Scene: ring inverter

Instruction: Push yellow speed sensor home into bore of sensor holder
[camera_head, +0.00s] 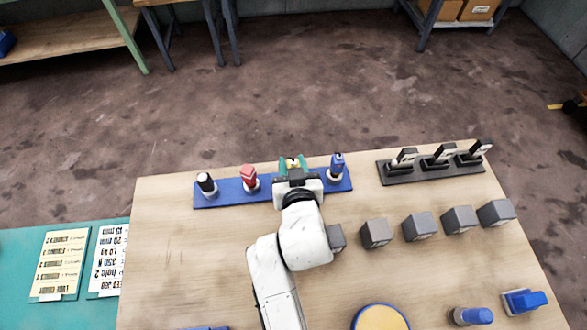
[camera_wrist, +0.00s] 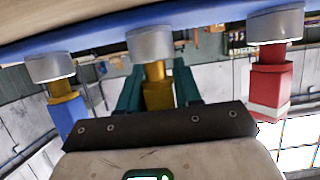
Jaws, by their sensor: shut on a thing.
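The yellow speed sensor (camera_wrist: 158,95) is between the teal fingers of my gripper (camera_wrist: 158,88) in the wrist view, and the gripper is shut on it. Its end meets the grey collar (camera_wrist: 149,42) of a bore in the blue sensor holder (camera_wrist: 102,40). How deep it sits inside the collar is hidden. In the head view my gripper (camera_head: 292,164) is over the holder (camera_head: 222,196), between the red and blue sensors. Only a little of the yellow sensor (camera_head: 293,161) shows there.
A red sensor (camera_head: 249,174), a blue sensor (camera_head: 337,162) and a black one (camera_head: 206,182) stand in the same holder. A dark rack (camera_head: 430,174) with several levers is at right. Several grey blocks (camera_head: 419,226) line the table. The table's left side is clear.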

